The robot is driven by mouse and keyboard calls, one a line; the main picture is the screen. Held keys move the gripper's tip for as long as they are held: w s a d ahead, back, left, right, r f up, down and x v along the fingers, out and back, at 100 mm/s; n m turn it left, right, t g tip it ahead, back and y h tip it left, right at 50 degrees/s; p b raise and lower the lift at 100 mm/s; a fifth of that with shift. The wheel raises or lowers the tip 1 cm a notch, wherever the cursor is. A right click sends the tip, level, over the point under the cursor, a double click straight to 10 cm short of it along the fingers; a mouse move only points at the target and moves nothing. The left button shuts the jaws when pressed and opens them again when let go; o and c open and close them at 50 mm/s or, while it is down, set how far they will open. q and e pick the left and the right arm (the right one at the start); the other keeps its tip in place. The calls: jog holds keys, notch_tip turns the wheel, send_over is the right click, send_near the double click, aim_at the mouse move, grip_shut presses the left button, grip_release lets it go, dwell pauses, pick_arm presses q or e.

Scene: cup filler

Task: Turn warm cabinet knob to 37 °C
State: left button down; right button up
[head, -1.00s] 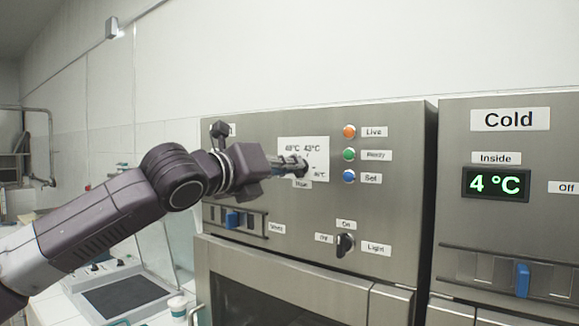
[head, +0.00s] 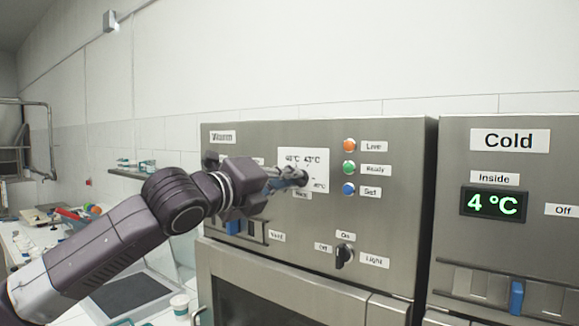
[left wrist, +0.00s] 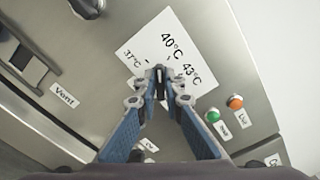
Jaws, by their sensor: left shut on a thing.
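The warm cabinet (head: 260,137) has a white dial plate (head: 320,168) with marks for 40 °C and 43 °C legible in the head view. The left wrist view shows the plate (left wrist: 147,42) tilted, with 37 °C, 40 °C and 43 °C around the knob. The small dark knob (left wrist: 160,75) is between my left fingertips and mostly covered, so I cannot tell its exact setting. My left gripper (head: 302,179), also in the left wrist view (left wrist: 160,88), is shut on it. My right gripper is not in view.
Orange, green and blue lights (head: 349,168) sit right of the dial, and a black light knob (head: 344,256) below it. A blue vent slider (head: 233,226) is at the lower left. The cold cabinet (head: 462,225) stands to the right, its display reading 4 °C.

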pick_arm(q)
jog(key=shift+f+n+p, duration=0.2)
jog(key=shift+n+p, duration=1.55)
jog(key=shift+n, duration=1.75)
jog(key=c, duration=2)
grip_release()
jog(key=shift+c, duration=0.2)
jog(key=shift+a, duration=0.1)
jog(key=v, duration=1.2)
